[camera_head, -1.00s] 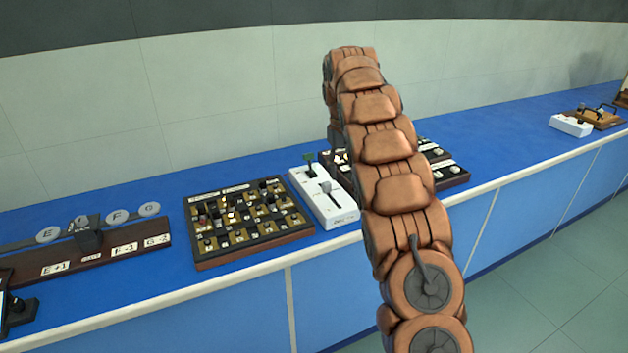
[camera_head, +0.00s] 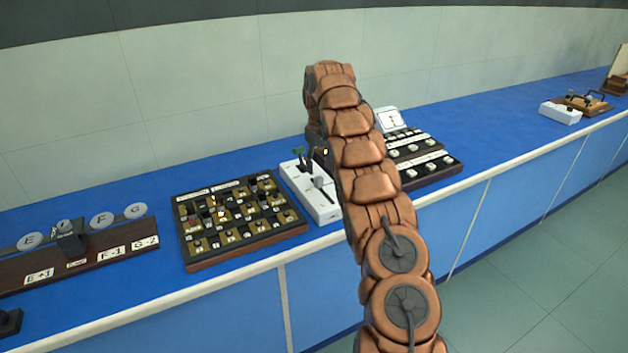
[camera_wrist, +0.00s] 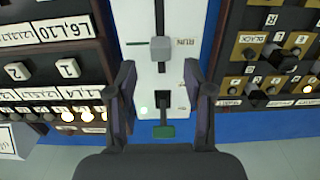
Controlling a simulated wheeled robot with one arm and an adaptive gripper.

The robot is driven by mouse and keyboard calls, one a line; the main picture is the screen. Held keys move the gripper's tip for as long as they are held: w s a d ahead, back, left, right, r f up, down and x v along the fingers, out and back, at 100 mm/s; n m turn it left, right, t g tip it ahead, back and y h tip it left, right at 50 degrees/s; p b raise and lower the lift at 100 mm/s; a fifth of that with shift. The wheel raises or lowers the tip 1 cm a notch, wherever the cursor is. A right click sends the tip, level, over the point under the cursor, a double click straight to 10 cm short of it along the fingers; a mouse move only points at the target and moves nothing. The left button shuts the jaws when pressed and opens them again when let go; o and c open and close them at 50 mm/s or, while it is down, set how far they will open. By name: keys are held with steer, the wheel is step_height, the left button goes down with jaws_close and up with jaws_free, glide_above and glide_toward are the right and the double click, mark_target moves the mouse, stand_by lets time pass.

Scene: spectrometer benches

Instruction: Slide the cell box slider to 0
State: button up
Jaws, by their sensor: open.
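A narrow white box (camera_head: 318,207) with a slot stands on the blue bench, and fills the middle of the wrist view (camera_wrist: 142,62). It looks like the cell box. A grey slider knob (camera_wrist: 160,48) sits in its long slot, beside upside-down lettering like "RUN"; it also shows in the head view (camera_head: 321,183). A green-tipped lever (camera_wrist: 164,131) is at the box's other end. My gripper (camera_wrist: 160,78) is open and empty, its fingers on either side of the box, with the knob just beyond the tips. I cannot tell its height above the box.
A board of small switches (camera_head: 240,220) stands close on the left in the head view. A dark stepped panel with white buttons (camera_head: 425,160) stands to the right, partly behind my arm. A dark rail with lettered discs (camera_head: 85,245) is farther left.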

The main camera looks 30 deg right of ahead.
mark_target(319, 178)
steer(key=shift+f+p, duration=0.7)
steer(key=shift+f, duration=2.1)
jaws_close()
